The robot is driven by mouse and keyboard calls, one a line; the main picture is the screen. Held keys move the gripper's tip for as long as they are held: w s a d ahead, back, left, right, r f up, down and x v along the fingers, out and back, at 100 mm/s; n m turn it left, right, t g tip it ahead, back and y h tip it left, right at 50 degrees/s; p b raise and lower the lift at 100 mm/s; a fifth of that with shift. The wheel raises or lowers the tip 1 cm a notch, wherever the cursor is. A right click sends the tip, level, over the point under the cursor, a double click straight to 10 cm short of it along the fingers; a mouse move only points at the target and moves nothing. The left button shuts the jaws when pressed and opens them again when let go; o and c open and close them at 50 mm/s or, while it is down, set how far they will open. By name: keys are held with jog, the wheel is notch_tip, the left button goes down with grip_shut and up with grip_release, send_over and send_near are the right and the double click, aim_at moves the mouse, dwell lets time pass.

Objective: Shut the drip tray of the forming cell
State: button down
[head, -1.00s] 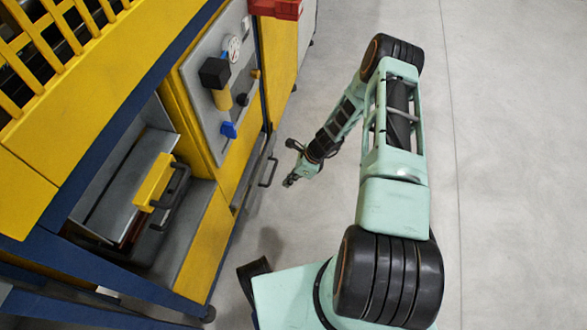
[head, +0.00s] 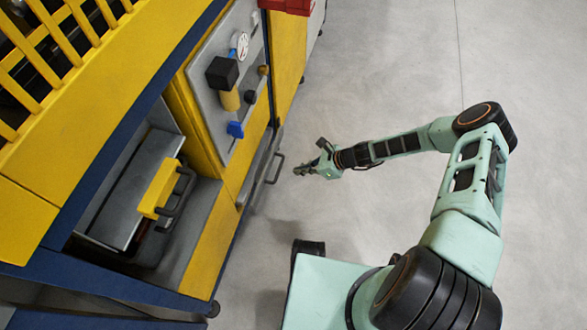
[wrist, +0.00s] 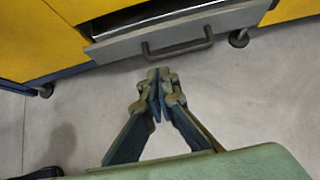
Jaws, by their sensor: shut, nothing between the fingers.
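The drip tray (head: 256,168) is a grey drawer low on the forming cell, with a dark bar handle (head: 275,168) on its front. In the wrist view the grey tray front (wrist: 120,48) and its handle (wrist: 178,48) lie ahead of my gripper. A dark gap shows above the tray front, so the tray stands partly open. My gripper (head: 297,170) is to the right of the handle and apart from it, pointing at the tray. In the wrist view my gripper's fingers (wrist: 160,78) are together and empty, just short of the handle in the picture.
A control panel (head: 222,105) with a gauge and knobs is above the tray. An open bay at left holds a yellow block with a black handle (head: 182,188). Casters (wrist: 239,38) stand beside the tray. The grey floor (head: 390,60) to the right is clear.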

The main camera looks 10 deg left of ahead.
aim_at(266, 174)
jog(key=b+x, duration=0.3)
jog(key=x, duration=0.6)
jog(key=shift+d+f, duration=0.1)
jog(key=a, duration=0.3)
jog(key=shift+w+a+b, duration=0.1)
jog(key=shift+a+b, duration=0.05)
jog(key=shift+b, duration=0.2)
jog(key=shift+a, duration=0.5)
